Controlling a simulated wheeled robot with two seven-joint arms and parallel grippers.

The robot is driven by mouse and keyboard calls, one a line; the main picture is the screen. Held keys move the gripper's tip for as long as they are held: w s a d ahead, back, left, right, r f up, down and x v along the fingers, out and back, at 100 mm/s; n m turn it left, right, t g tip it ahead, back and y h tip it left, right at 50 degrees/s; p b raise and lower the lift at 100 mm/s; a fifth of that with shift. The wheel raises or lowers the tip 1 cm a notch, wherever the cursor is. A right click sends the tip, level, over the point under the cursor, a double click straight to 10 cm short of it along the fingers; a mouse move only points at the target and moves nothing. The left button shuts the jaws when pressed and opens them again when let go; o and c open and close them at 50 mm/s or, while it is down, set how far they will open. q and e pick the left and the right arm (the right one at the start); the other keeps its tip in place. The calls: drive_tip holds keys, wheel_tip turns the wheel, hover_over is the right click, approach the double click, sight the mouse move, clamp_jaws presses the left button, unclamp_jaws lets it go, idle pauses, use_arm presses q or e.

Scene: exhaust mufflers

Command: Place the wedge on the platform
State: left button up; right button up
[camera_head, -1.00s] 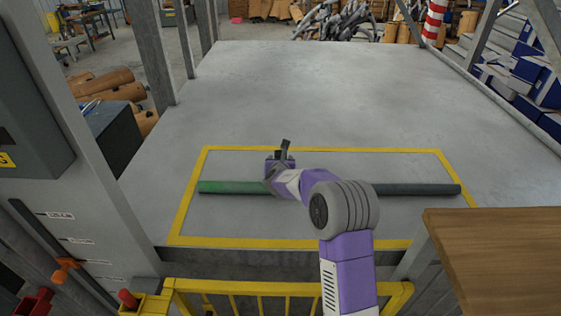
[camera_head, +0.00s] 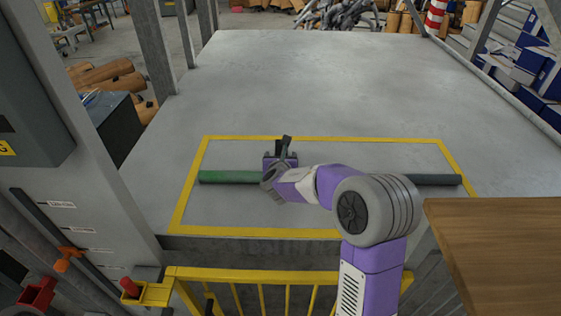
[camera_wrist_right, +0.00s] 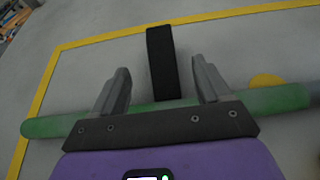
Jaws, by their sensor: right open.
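A black wedge (camera_head: 286,147) shows just beyond my right gripper (camera_head: 281,161), on the grey platform (camera_head: 330,75) inside the yellow outline. In the right wrist view the wedge (camera_wrist_right: 161,62) lies between and beyond the two spread fingers of my right gripper (camera_wrist_right: 160,85), with a gap on each side. Its near end is over or beside a green tube (camera_wrist_right: 60,125). I cannot tell whether they touch. My right gripper is open and above the tube. My left gripper is not in view.
The tube, green at its left end (camera_head: 230,177) and dark at its right, lies across the outlined area. A wooden tabletop (camera_head: 500,240) is at the lower right. A yellow railing (camera_head: 250,275) runs along the front. The platform's far part is bare.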

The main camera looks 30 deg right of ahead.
drive_tip(key=shift+v, duration=1.5)
